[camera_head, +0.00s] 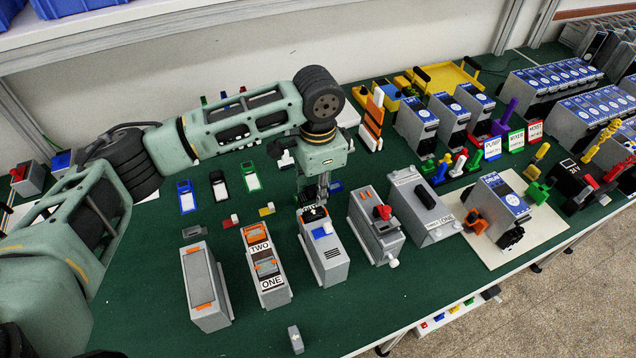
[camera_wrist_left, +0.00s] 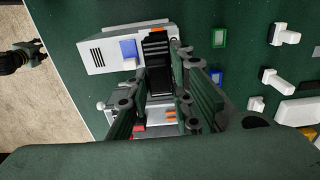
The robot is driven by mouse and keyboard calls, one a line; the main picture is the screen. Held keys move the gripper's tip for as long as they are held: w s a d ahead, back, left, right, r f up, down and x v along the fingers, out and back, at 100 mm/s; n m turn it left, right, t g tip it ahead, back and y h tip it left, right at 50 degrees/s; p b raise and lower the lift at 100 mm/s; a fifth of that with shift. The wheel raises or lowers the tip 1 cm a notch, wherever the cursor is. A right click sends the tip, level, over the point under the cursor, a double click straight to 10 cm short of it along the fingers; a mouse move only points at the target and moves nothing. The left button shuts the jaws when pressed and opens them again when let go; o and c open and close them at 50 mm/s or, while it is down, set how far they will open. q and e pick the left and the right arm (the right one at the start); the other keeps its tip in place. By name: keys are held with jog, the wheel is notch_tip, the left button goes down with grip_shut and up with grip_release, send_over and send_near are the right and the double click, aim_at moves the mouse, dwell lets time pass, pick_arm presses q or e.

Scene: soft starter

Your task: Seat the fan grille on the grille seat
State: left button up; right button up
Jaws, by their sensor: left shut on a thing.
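A grey box with a blue square and dark slots (camera_head: 325,252) stands upright in the middle of the front row; its pale slotted face also shows in the left wrist view (camera_wrist_left: 100,55). My left gripper (camera_head: 318,195) reaches down over its back end. In the left wrist view the left gripper (camera_wrist_left: 160,88) is shut on a black ribbed part (camera_wrist_left: 158,70), which looks like the fan grille. The part lies at the box's end beside the blue square. Fingers and arm hide its underside, so I cannot tell whether it touches the seat.
A grey box with a red knob (camera_head: 376,228) stands close on the right, and a box labelled ONE and TWO (camera_head: 263,268) on the left. A small grey block (camera_head: 295,340) lies in front. A dark jointed shape, seemingly my right gripper (camera_wrist_left: 25,55), hangs over the floor.

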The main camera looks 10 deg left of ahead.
aim_at(318, 211)
pick_arm(q)
jog(key=shift+f+b, duration=0.35)
jog(key=shift+f, duration=0.15)
notch_tip(318, 211, down, 3)
jog(key=b, duration=0.3)
jog(key=shift+w+r, duration=0.1)
jog(key=shift+r, duration=0.05)
jog(key=shift+f, duration=0.7)
pick_arm(e)
jog(key=f, duration=0.1)
jog(key=w+f, duration=0.1)
jog(key=f, duration=0.2)
jog(key=shift+w+d, duration=0.2)
jog(key=shift+w, duration=0.15)
jog(key=shift+s+f, duration=0.1)
jog(key=shift+s, duration=0.1)
pick_arm(q)
jog(key=shift+p, duration=0.7)
pick_arm(e)
jog(key=shift+r, duration=0.7)
pick_arm(q)
jog(key=shift+f, duration=0.35)
pick_arm(e)
jog(key=shift+w+a, duration=0.1)
pick_arm(q)
jog(key=o, duration=1)
